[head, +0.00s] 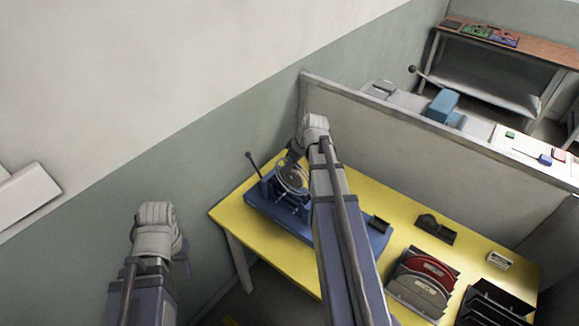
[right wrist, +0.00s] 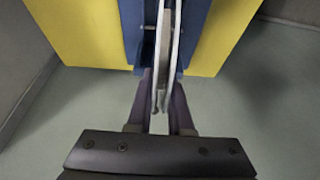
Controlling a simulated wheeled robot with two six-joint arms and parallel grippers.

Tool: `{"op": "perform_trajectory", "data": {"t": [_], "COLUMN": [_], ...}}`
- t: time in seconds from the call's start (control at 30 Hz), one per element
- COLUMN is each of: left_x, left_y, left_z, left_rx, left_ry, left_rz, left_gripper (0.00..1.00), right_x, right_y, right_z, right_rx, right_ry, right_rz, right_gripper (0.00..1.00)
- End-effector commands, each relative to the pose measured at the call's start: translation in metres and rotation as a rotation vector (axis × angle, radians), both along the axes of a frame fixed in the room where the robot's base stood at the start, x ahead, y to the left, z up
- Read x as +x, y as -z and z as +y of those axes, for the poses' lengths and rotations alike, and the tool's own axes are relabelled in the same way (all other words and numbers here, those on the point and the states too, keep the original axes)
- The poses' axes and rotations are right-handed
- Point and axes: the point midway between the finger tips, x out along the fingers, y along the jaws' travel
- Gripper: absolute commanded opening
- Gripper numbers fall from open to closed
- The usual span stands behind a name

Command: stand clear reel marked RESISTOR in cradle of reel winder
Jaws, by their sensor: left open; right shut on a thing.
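The clear reel (head: 293,175) is at the blue reel winder (head: 262,204) on the yellow table, upright over its cradle. My right gripper (head: 293,158) is shut on the reel's rim. In the right wrist view the reel (right wrist: 166,60) is edge-on between the fingers (right wrist: 160,100), in line with the blue winder (right wrist: 133,30). I cannot tell whether the reel rests in the cradle; its lower edge is hidden. No marking on it is readable. My left gripper (head: 157,228) is open and empty, away from the table at the left.
A rack (head: 420,292) holds a red reel and grey reels at the table's front right. A dark rack (head: 492,305) stands beside it. A small black holder (head: 436,230) and a small light box (head: 499,261) are behind. A grey partition (head: 400,140) closes the table's back.

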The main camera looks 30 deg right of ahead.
Motion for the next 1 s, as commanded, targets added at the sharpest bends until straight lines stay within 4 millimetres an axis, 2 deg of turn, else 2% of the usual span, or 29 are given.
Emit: {"op": "perform_trajectory", "data": {"t": [1.0], "left_x": [0.0], "left_y": [0.029], "left_z": [0.0], "left_rx": [0.0], "left_ry": [0.0], "left_rz": [0.0], "left_gripper": [0.5], "right_x": [0.0], "right_y": [0.029], "right_z": [0.0], "right_rx": [0.0], "right_ry": [0.0], "right_rz": [0.0], "right_gripper": [0.0]}}
